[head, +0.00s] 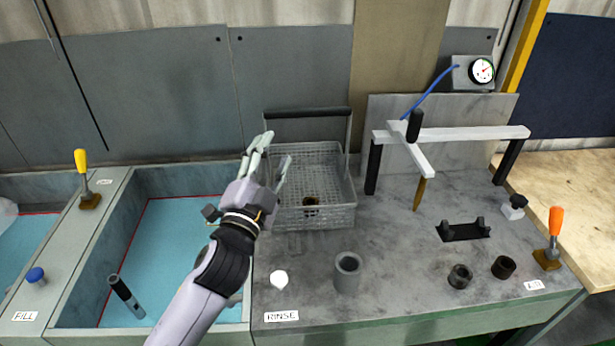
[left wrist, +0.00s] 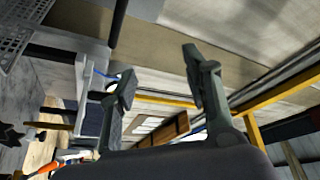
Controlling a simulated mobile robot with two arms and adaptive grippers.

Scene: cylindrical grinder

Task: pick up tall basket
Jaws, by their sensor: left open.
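The tall basket (head: 322,210) is a grey wire-mesh basket with a tall upright handle, whose dark grip bar (head: 308,113) runs across the top at the back. It stands on the grey bench, and a small dark brown part lies in it. In the left wrist view, a corner of mesh (left wrist: 18,28) shows at the upper left. My left gripper (head: 274,160) is open and empty, at the basket's left side in the head view and overlapping its left edge. I cannot tell whether it touches the basket. In the left wrist view its fingers (left wrist: 162,85) stand apart. My right gripper is not in view.
A blue-filled tank (head: 170,240) lies left of the bench. Right of the basket stands a white-barred frame (head: 455,133) with a gauge (head: 481,70) behind. A grey cylinder (head: 347,272), a white knob (head: 279,279) and an orange-handled lever (head: 555,225) stand on the bench.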

